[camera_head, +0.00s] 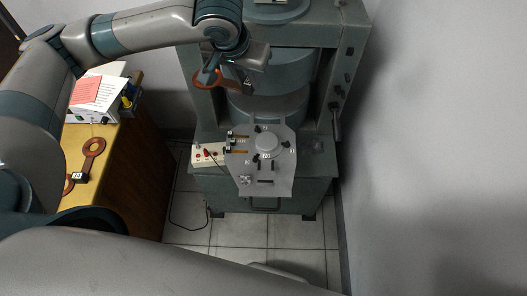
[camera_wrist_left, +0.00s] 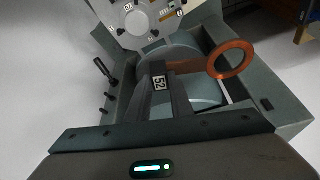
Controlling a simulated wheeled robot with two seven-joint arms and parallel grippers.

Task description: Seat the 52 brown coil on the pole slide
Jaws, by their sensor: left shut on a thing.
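The 52 brown coil (camera_head: 207,88) is an orange-brown ring with a black tag end. It hangs in the air before the magnet's upper part in the head view. My left gripper (camera_head: 248,87) is shut on its tag end. The wrist view shows the tag reading 52 between my left fingers (camera_wrist_left: 160,88), and the ring (camera_wrist_left: 230,77) sticking out to the right. The pole slide (camera_head: 281,174) is a pale grey plate with a raised round disc (camera_head: 268,143), lower and in front of the magnet. The coil is apart from it. My right gripper is not in view.
The grey-green magnet frame (camera_head: 355,40) stands behind, with large round poles. A wooden table (camera_head: 135,172) at left holds another brown coil (camera_head: 92,146), part of one more, and papers (camera_head: 95,92). A white box (camera_head: 205,154) is beside the slide. Grey wall (camera_head: 440,150) at right.

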